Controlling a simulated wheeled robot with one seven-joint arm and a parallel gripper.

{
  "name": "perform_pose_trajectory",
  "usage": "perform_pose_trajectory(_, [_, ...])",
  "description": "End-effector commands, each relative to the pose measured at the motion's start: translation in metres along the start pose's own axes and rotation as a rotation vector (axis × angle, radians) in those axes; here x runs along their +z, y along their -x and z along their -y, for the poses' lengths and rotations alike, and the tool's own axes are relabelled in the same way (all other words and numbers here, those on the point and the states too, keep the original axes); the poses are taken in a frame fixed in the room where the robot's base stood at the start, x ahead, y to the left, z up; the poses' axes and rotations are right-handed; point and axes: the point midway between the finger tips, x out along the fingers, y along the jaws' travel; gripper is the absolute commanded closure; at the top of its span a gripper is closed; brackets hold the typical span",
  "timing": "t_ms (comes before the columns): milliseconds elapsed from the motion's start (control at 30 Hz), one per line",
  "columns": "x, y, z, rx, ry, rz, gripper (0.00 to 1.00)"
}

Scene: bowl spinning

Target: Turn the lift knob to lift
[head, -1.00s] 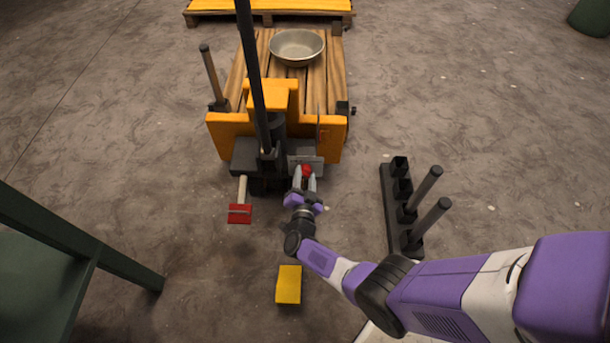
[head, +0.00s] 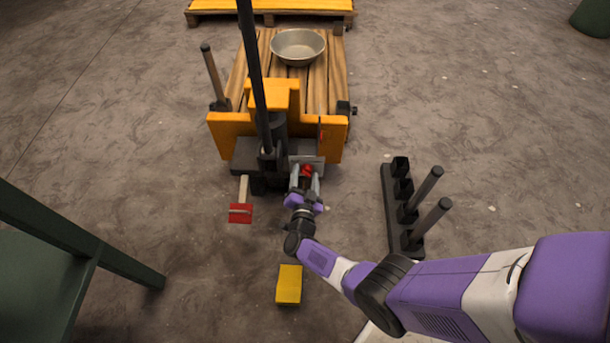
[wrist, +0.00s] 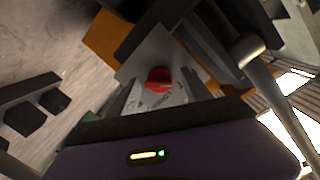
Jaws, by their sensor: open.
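The red lift knob (head: 307,170) sits on a grey plate (head: 308,160) at the front right of the orange pallet jack (head: 232,124). In the wrist view the red knob (wrist: 159,79) lies ahead, between the fingers, in front of the grey plate (wrist: 153,57) with lettering too small to read. My gripper (head: 306,176) is open, with one finger on each side of the knob. Whether a finger touches the knob cannot be told. The pointing direction of the knob is not clear.
A red pedal (head: 240,213) hangs left of my gripper. A black handle pole (head: 254,75) rises from the jack. A metal bowl (head: 298,46) stands on the wooden boards. A black rack with posts (head: 414,225) is at right; a yellow block (head: 289,285) lies near on the floor.

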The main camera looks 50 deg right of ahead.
Motion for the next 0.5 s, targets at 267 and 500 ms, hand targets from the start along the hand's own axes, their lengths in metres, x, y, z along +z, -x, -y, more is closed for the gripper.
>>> perform_pose_trajectory(267, [-0.002, 0.038, 0.003, -0.004, 0.003, 0.004, 0.43])
perform_pose_trajectory(500, [-0.001, 0.07, 0.002, -0.003, 0.001, 0.003, 0.43])
